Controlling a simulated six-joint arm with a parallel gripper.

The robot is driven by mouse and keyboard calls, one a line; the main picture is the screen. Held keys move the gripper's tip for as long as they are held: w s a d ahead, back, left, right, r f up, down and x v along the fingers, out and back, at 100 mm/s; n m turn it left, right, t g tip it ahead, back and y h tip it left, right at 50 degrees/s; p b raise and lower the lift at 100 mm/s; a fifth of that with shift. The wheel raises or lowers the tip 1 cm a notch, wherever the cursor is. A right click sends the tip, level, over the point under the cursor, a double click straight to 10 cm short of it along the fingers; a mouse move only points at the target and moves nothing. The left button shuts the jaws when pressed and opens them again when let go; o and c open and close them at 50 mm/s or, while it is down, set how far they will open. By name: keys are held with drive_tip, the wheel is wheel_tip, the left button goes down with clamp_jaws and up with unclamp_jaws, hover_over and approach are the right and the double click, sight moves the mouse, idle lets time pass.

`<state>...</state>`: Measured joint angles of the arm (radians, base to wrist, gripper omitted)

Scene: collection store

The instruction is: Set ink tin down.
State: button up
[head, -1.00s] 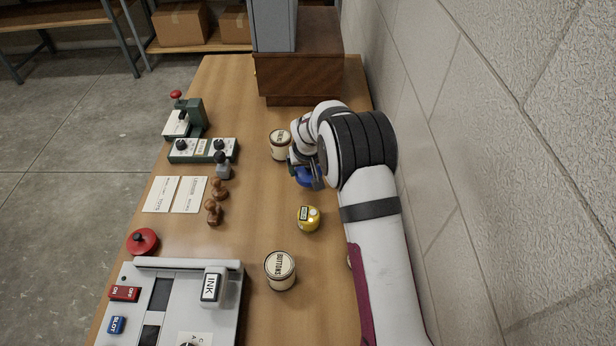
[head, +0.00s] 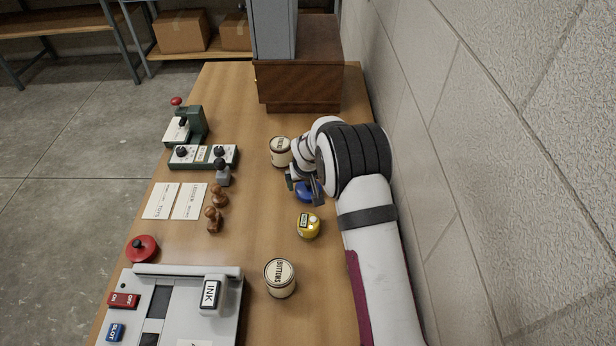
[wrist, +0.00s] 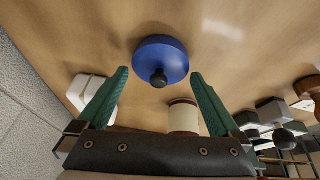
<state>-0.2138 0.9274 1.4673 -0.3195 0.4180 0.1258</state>
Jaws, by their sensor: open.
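A round blue tin with a dark knob, which I take to be the ink tin (head: 304,193), stands upright on the wooden table near the wall side. It also shows in the wrist view (wrist: 162,57), just beyond my fingertips, apparently resting on the table top. My gripper (head: 305,190) is open above the tin. Its two green fingers (wrist: 158,76) are spread to either side with clear gaps to the tin, and nothing is held. The arm and fingers hide part of the tin in the head view.
A cream tin (head: 280,151) stands just behind and left of the gripper. A yellow device (head: 307,225) and the BUTTONS tin (head: 280,278) stand in front. A similar red tin (head: 142,248) is at the left edge. The wall (head: 470,150) is close on the right.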

drive_tip(key=s+d+r+m+g, duration=0.1)
drive_tip(key=s+d+r+m, duration=0.3)
drive_tip(key=s+r, duration=1.15)
drive_tip(key=s+d+r+m+g+y, duration=0.1)
drive_tip(key=s+r+g, duration=0.1)
drive_tip(key=s, duration=1.1)
drive_tip(key=s+d+r+m+g, duration=0.1)
drive_tip(key=s+r+m, duration=0.1)
drive_tip(key=s, duration=1.1)
drive_tip(key=shift+s+d+m+g+y, duration=0.2)
drive_tip(key=shift+d+m+g+y, duration=0.1)
drive_tip(key=shift+d+g+y, duration=0.1)
drive_tip(key=shift+w, duration=0.1)
idle(1.7)
